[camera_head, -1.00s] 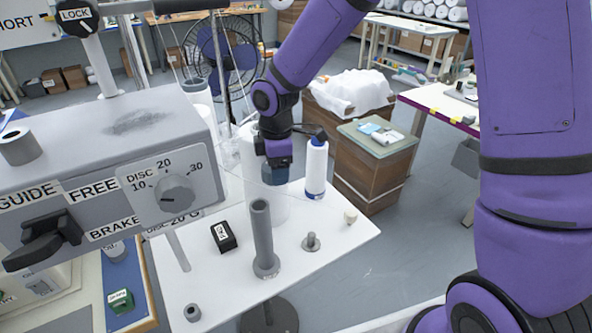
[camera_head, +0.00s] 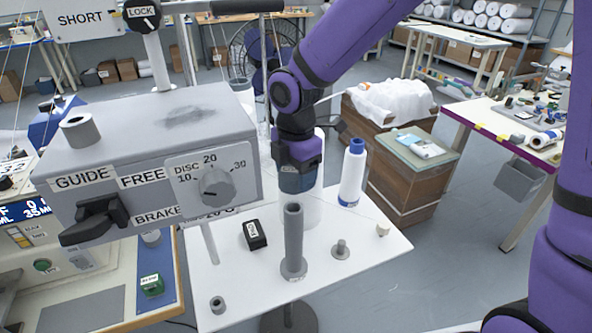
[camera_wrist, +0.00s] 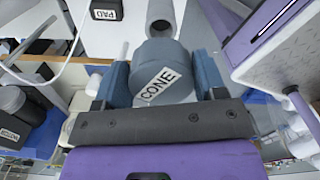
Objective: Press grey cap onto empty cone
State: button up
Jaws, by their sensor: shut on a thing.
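My gripper (camera_head: 297,182) points down over the white table, behind an upright grey post (camera_head: 293,240). In the wrist view my gripper (camera_wrist: 165,80) is shut on a round grey piece (camera_wrist: 160,62) labelled CONE. Whether this piece is the cap or part of the cone I cannot tell. In the head view the fingers hide most of it. A wide white cylinder (camera_head: 311,215) shows below and behind the fingers; contact with the held piece is unclear. A small grey ring (camera_head: 217,305) lies at the table's front left.
A black labelled block (camera_head: 255,235) and a short grey peg (camera_head: 340,250) are on the white table (camera_head: 375,242). The grey machine housing (camera_head: 150,150) rises at the left.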

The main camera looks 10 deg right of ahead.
aim_at(296, 206)
jog(key=shift+f, duration=2.75)
jog(key=shift+f, duration=2.1)
dwell(0.4)
jog(key=o, duration=0.9)
notch_tip(296, 206, up, 11)
jog(key=shift+f, duration=0.15)
